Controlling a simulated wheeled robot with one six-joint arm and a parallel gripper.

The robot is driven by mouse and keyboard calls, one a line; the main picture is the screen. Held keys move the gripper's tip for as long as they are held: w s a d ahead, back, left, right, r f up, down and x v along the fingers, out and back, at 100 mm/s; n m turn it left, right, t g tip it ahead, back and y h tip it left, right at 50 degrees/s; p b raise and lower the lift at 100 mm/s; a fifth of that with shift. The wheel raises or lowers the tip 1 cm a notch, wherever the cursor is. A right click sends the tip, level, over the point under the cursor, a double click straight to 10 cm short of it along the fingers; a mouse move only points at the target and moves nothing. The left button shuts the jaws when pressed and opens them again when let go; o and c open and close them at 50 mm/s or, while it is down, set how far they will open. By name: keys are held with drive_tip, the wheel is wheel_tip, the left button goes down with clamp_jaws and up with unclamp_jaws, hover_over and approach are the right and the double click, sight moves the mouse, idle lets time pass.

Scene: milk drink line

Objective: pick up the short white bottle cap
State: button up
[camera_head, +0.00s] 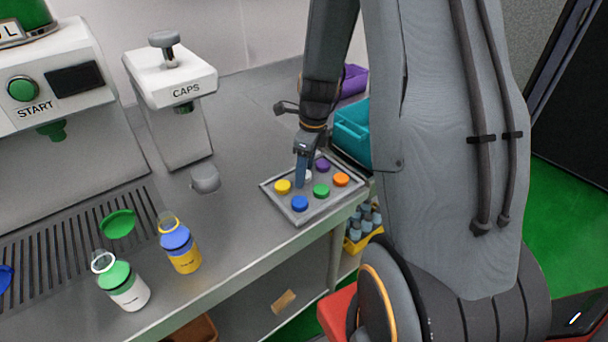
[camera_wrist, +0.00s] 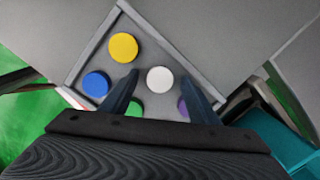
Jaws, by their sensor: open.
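The short white bottle cap (camera_wrist: 160,79) lies in the grey tray (camera_wrist: 90,50), ahead of and between my fingertips in the wrist view. In the head view only a sliver of the white cap (camera_head: 308,175) shows beside my finger. My gripper (camera_head: 302,184) is over the tray, pointing down, and it is open and empty. In the wrist view its two dark fingers (camera_wrist: 163,82) stand apart, with the left one near the blue cap (camera_wrist: 97,84) and the right one over part of the purple cap (camera_wrist: 184,108).
Yellow (camera_head: 283,187), green (camera_head: 321,191) and orange (camera_head: 341,180) caps share the tray. A caps press (camera_head: 180,85) stands to the left. Two bottles, white (camera_head: 130,292) and yellow (camera_head: 186,259), stand near the counter's front edge. A teal bin (camera_head: 352,130) is behind the tray.

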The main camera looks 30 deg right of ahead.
drive_tip(key=c, duration=1.1)
